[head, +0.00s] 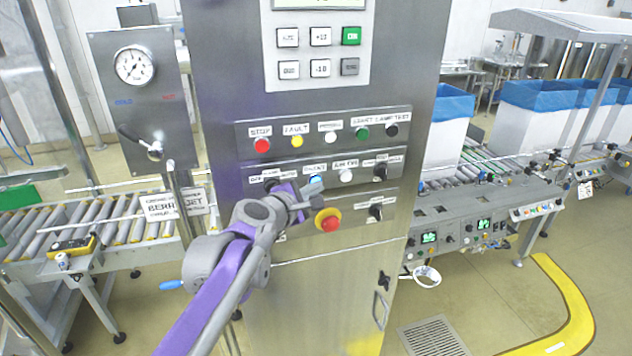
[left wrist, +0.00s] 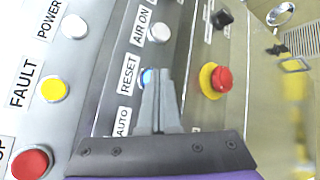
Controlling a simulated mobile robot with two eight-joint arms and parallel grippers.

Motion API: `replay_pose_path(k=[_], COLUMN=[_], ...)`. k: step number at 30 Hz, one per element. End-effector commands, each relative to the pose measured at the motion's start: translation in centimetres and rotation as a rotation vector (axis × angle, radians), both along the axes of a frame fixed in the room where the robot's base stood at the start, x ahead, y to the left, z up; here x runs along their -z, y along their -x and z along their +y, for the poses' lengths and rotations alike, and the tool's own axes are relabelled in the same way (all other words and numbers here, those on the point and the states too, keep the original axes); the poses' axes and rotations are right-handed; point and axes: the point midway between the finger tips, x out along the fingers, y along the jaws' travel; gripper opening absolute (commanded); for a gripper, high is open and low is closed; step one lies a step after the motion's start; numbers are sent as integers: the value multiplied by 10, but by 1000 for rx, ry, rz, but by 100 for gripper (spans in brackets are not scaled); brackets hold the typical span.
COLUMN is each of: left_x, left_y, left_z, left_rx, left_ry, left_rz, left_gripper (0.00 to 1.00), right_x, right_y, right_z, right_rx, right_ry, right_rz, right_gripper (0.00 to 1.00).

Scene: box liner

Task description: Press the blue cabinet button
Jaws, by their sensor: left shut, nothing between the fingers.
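The steel control cabinet (head: 330,285) stands in the middle of the head view. Its blue button (head: 315,179) is in the second row, and my gripper partly covers it. In the left wrist view the blue button (left wrist: 146,76) shows beside the RESET label, partly hidden behind the fingers. My left gripper (head: 306,192) is shut and empty, with its tips (left wrist: 163,72) right at the blue button's edge in the picture. I cannot tell whether they touch it. My right gripper is not in view.
A red emergency knob (head: 329,221) on a yellow ring sits just below the blue button. A white AIR ON button (head: 346,175) is to its right. Above are red STOP (head: 262,145) and yellow FAULT (head: 297,141) buttons. A roller conveyor (head: 95,230) stands at left.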

Motion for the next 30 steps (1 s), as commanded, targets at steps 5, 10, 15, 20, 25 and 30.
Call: replay_pose_path(k=[5, 10, 15, 20, 25, 30], left_x=[0, 0, 0, 0, 1, 1], left_y=[-2, -4, -4, -3, 5, 12], left_z=[1, 1, 1, 1, -1, -4], left_rx=[0, 0, -1, -1, 0, 1], left_ry=[0, 0, 0, 0, 0, 0], left_rz=[0, 0, 0, 0, 0, 1], left_gripper=[0, 0, 0, 0, 0, 0], right_x=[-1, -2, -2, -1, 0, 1], right_y=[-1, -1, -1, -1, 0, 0], right_z=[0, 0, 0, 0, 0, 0], right_rx=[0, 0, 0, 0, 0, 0], right_ry=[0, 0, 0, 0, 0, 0], right_rz=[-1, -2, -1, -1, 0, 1], right_gripper=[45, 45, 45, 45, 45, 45])
